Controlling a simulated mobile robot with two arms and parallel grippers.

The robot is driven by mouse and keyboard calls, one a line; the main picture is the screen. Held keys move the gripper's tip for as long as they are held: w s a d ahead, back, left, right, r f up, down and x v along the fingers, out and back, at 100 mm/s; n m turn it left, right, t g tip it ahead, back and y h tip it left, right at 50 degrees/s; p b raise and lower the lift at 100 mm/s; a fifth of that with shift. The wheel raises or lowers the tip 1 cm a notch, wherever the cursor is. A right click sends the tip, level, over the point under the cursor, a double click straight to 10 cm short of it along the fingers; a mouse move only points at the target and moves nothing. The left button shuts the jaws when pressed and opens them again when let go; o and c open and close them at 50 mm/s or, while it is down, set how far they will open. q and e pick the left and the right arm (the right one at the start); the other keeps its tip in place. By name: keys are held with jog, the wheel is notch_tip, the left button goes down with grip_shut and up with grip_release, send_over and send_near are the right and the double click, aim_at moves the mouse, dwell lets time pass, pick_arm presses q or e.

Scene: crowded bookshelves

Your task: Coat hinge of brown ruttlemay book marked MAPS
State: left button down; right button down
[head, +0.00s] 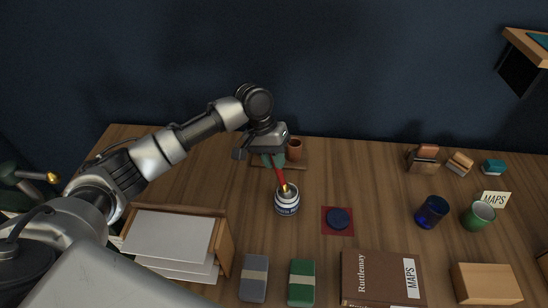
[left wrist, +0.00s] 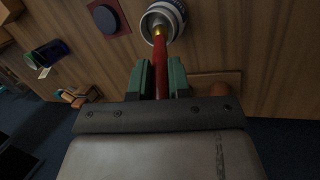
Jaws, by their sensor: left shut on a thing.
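My left gripper (head: 274,160) is shut on the red handle of a brush (head: 280,177); the grip also shows in the left wrist view (left wrist: 159,80). The brush points down, and its gold ferrule is at the mouth of a white and blue jar (head: 287,205). Its bristles are hidden, apparently inside the jar. The jar also shows in the left wrist view (left wrist: 180,10). The brown Ruttlemay book (head: 378,272) lies flat at the front of the table, with a pale MAPS label at its right side. My right gripper is not in view.
A dark blue round lid (head: 338,218) lies on a red mat right of the jar. A blue cup (head: 432,211), a green cup (head: 479,215) and a MAPS card (head: 495,199) stand right. A paper tray (head: 225,250) and two small books, grey (head: 254,278) and green (head: 301,282), are front left.

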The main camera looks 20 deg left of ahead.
pick_arm(q)
jog(key=shift+s+f+p, duration=0.1)
jog(key=shift+f+p, duration=0.1)
jog(key=shift+p, duration=0.2)
dwell(1.4)
notch_tip(320, 180, up, 7)
jog(key=p, duration=0.9)
jog(key=shift+r, duration=0.2)
jog(key=shift+f, duration=0.1)
dwell(0.7)
